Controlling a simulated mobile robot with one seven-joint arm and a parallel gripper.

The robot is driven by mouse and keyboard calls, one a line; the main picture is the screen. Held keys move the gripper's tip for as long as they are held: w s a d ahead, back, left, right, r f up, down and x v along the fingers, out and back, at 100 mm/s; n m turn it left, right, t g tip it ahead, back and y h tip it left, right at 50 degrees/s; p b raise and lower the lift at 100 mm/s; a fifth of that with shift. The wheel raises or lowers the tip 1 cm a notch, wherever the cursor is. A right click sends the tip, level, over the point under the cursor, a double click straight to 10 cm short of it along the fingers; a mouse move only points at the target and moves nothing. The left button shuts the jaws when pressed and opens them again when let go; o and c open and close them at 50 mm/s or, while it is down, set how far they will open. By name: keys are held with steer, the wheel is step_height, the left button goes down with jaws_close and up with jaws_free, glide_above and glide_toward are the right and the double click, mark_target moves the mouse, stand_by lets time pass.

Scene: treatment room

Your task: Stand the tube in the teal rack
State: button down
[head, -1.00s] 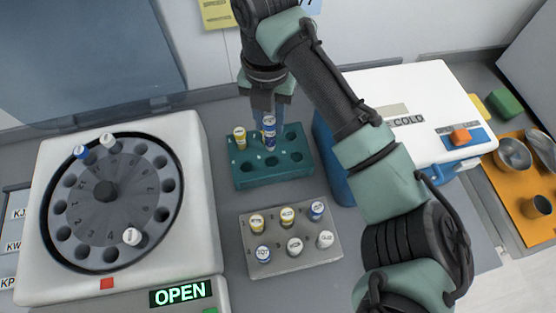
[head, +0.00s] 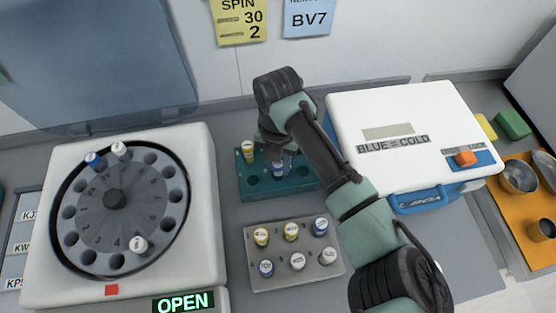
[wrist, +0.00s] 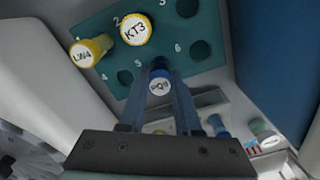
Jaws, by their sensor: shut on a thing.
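The teal rack (head: 306,182) stands on the counter at centre. It also fills the top of the wrist view (wrist: 215,62), with numbered holes. My gripper (wrist: 160,100) is shut on a blue-capped tube (wrist: 160,84), roughly upright over the near row around hole 5. I cannot tell how deep its lower end sits. The held tube also shows in the head view (head: 279,171), partly hidden by my arm. A yellow-capped tube marked KT3 (wrist: 135,29) stands in the rack near number 2. Another, marked LW4 (wrist: 88,50), stands at the rack's corner. Holes 4 and 6 are empty.
A grey rack (head: 290,279) with several capped tubes stands in front. An open centrifuge (head: 45,190) with a few tubes is at left. A white-lidded blue cold box (head: 400,110) stands close on the right. An orange tray (head: 520,210) lies far right.

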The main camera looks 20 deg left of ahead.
steer(key=shift+f, duration=0.1)
steer(key=shift+f, duration=0.15)
steer(key=c, duration=0.6)
jaws_free()
